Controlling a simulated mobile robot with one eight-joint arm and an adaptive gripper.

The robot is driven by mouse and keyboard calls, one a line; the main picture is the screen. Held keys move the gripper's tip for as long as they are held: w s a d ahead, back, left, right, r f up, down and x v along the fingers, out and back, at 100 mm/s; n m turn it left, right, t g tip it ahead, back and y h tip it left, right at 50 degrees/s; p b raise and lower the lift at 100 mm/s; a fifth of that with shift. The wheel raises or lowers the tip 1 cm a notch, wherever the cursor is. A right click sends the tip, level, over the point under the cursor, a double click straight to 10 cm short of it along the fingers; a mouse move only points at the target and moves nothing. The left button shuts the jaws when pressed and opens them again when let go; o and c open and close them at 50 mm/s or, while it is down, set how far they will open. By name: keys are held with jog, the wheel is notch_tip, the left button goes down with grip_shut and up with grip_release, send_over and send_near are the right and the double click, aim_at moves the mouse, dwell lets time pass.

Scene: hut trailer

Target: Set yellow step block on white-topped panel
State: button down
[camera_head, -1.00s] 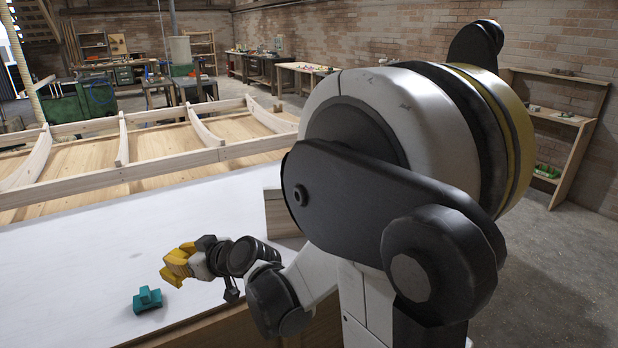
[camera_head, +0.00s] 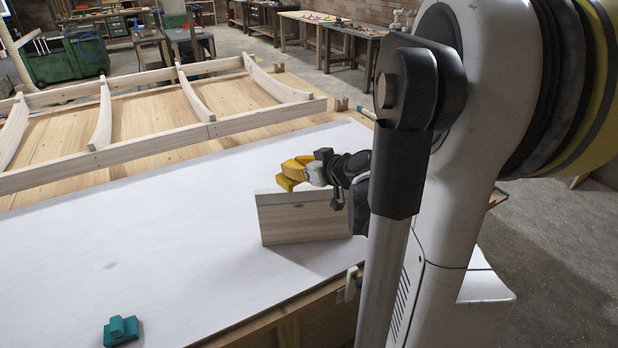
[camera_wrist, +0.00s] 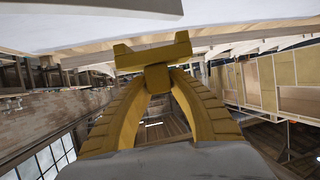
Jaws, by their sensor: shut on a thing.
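The yellow step block (camera_wrist: 152,52) is pinched between the tips of my gripper's yellow fingers (camera_wrist: 158,75) in the wrist view. In the head view my gripper (camera_head: 297,168) is low over the wide white-topped panel (camera_head: 180,230), just over or behind the upper edge of a pale wooden block (camera_head: 305,222). The yellow step block (camera_head: 287,183) and the fingers blend together there. I cannot tell whether the held block touches anything. The white surface also fills the top of the wrist view (camera_wrist: 230,32).
A teal stepped block (camera_head: 121,330) lies on the panel at the lower left, near its front edge. A ribbed wooden frame (camera_head: 150,135) stands beyond the white surface. The left and middle of the white surface are clear. Workbenches stand far back.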

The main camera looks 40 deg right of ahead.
jog(key=s+d+r+m+h+p, duration=0.25)
jog(key=s+d, duration=0.55)
jog(key=d, duration=0.6)
jog(key=shift+n, duration=0.25)
jog(key=w+a+f+b, duration=0.1)
jog(key=w+f, duration=0.1)
jog(key=w, duration=0.1)
jog(key=w+a+f+b, duration=0.1)
jog(key=w+f+b, duration=0.1)
jog(key=w, duration=0.2)
jog(key=w+a+f+b, duration=0.1)
jog(key=w+f+b, duration=0.1)
jog(key=w, duration=0.1)
jog(key=shift+w+a, duration=0.15)
jog(key=shift+a, duration=0.25)
jog(key=shift+f+b, duration=1)
jog(key=shift+f, duration=0.95)
jog(key=shift+f, duration=0.2)
jog(key=c, duration=1.4)
grip_release()
jog(key=shift+o, duration=0.6)
jog(key=shift+r, duration=0.1)
